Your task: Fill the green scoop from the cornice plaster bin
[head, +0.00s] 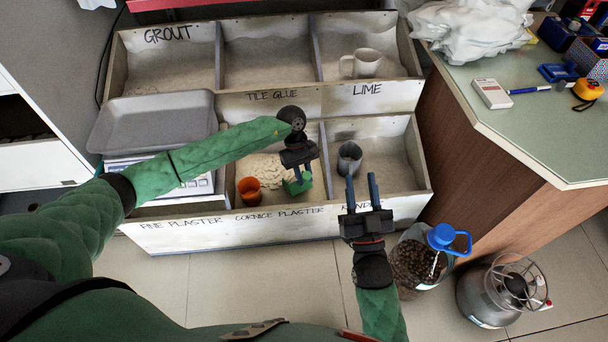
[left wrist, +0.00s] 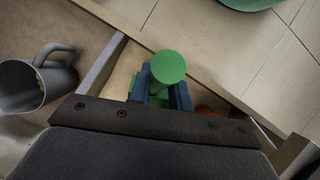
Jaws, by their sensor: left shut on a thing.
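The green scoop (head: 298,186) is in the middle front compartment, the cornice plaster bin (head: 290,222), low over the pale powder. My left gripper (head: 299,170) is shut on the scoop from above. In the left wrist view the scoop's round green end (left wrist: 168,66) shows between the fingers (left wrist: 162,92); its bowl is mostly hidden, so I cannot tell what is in it. An orange cup (head: 249,190) stands in the same bin, left of the scoop. My right gripper (head: 361,187) is open and empty near the front wall of the right compartment.
A grey mug (head: 349,158) is in the right front compartment; it also shows in the left wrist view (left wrist: 30,82). A white mug (head: 366,63) sits in the lime bin. A grey tray (head: 152,122) rests at left. A jug (head: 415,262) and gas bottle (head: 490,295) stand on the floor at right.

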